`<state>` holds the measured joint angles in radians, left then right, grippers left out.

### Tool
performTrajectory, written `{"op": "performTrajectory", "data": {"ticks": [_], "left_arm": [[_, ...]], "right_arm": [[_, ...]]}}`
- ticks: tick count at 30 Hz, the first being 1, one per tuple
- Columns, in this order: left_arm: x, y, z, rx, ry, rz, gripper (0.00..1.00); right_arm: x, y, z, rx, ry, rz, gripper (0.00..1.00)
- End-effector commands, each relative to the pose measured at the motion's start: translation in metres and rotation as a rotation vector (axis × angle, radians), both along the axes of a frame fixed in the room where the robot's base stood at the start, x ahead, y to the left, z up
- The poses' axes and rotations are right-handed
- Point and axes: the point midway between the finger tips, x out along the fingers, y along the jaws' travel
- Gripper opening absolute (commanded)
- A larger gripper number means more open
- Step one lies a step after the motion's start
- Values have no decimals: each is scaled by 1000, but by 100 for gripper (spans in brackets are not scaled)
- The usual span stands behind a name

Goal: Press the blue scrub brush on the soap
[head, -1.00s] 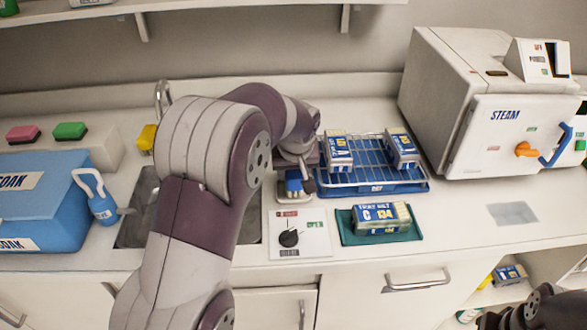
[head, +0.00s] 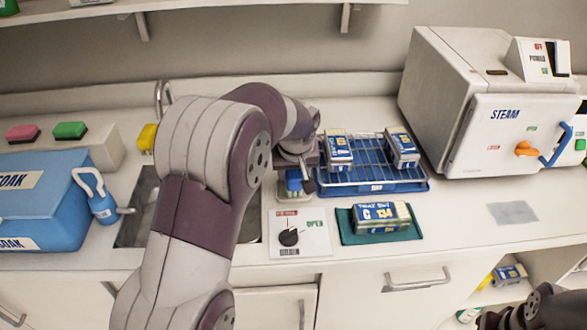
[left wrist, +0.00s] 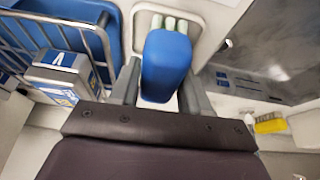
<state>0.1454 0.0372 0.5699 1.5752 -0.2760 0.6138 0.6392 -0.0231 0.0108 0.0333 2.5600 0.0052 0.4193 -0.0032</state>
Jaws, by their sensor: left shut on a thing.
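My left gripper (head: 299,181) is shut on the blue scrub brush (head: 293,181), above a small pale dish (head: 291,198) beside the sink. In the left wrist view the brush (left wrist: 166,66) sits between the two fingers (left wrist: 160,85). Just past its end, several pale green ridges (left wrist: 169,23) show over the white dish (left wrist: 197,18); I cannot tell whether they are soap or bristles. The gripper partly hides the dish in the head view, and contact between brush and soap cannot be made out.
A blue wire rack (head: 370,174) with two boxed packs stands close right of the gripper. A dial panel (head: 300,236) and a green tray (head: 348,231) lie in front. The sink (head: 136,232) is left, the steam unit (head: 480,130) right.

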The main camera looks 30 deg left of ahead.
Motion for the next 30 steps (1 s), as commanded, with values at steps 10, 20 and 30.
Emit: {"op": "performTrajectory", "data": {"ticks": [10,20,30], "left_arm": [[0,0,30,-1,2,0,22],[0,0,66,-1,2,0,22],[0,0,69,-1,2,0,22]], "right_arm": [[0,0,26,0,0,0,22],[0,0,55,0,0,0,22],[0,0,56,0,0,0,22]]}}
